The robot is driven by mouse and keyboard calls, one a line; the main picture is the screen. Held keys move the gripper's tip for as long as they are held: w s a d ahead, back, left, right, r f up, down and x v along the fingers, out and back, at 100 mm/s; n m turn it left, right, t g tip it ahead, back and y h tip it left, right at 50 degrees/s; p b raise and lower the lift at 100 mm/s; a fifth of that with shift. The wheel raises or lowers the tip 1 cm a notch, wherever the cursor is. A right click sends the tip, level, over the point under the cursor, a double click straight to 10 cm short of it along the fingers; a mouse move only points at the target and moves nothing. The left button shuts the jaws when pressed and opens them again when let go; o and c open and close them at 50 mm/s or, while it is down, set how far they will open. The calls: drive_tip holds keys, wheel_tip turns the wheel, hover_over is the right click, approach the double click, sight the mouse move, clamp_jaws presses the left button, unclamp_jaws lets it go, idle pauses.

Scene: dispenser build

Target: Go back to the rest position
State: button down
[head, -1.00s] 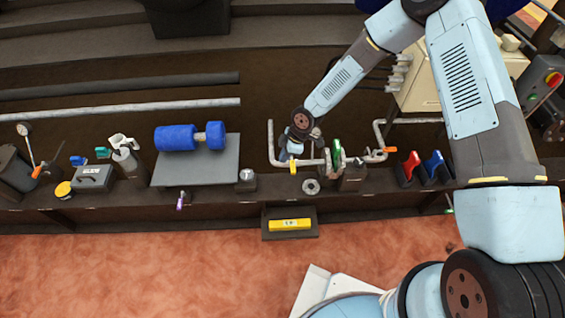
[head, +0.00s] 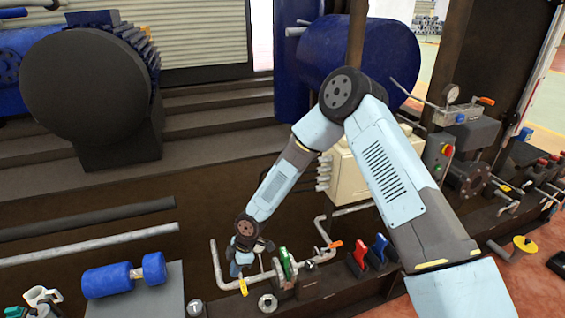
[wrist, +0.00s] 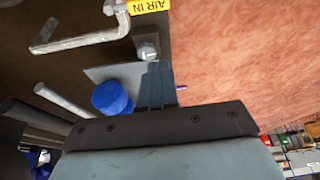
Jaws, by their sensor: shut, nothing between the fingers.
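My arm reaches from the lower right over the workbench ledge in the head view. My gripper (head: 236,269) is small and partly hidden there, pointing down beside the bent grey pipe (head: 214,262) and the green-handled valve (head: 285,264). In the wrist view my gripper (wrist: 157,84) shows as dark fingers, shut and empty. A blue cylinder (wrist: 112,97) lies on a grey plate (wrist: 97,73) beside the fingers. I cannot tell from these views how far the fingertips are above the ledge.
Red (head: 357,262) and blue (head: 379,248) handles stand right of the valve. A cream box (head: 349,175) and a large blue tank (head: 360,62) are behind my arm. A yellow "AIR IN" label (wrist: 148,6) is near the pipe. Open reddish floor (wrist: 235,55) lies beside the ledge.

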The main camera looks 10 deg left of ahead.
drive_tip(key=w+d+r+m+t+h, duration=0.15)
drive_tip(key=w+d+r+m, duration=0.35)
drive_tip(key=d+r, duration=0.65)
drive_tip(key=w+d+r+m+t+h, duration=0.1)
drive_tip(key=w+d+r+m+t, duration=0.2)
drive_tip(key=w+d+r, duration=0.8)
drive_tip(key=s+d+r+m+h, duration=0.1)
drive_tip(key=s+d+r+m, duration=0.1)
drive_tip(key=s+d+r, duration=0.3)
drive_tip(key=s+d+r+m+t, duration=0.1)
drive_tip(key=d+r+m, duration=0.1)
drive_tip(key=r, duration=0.5)
drive_tip(key=s+d+r+m+h, duration=0.1)
drive_tip(key=s+d+r, duration=0.1)
drive_tip(key=d+r, duration=0.25)
drive_tip(key=s+d+r+m, duration=0.3)
drive_tip(key=s+d+r, duration=0.1)
drive_tip(key=s, duration=0.3)
drive_tip(key=s+d+r+m+t, duration=0.1)
drive_tip(key=s+d+r+m, duration=0.3)
drive_tip(key=s, duration=0.3)
drive_tip(key=s+d+r+m+t+y, duration=0.1)
drive_tip(key=s+d+r+m, duration=0.3)
drive_tip(key=s, duration=0.3)
drive_tip(key=shift+s+d+r, duration=0.25)
drive_tip(key=shift+d+r, duration=0.5)
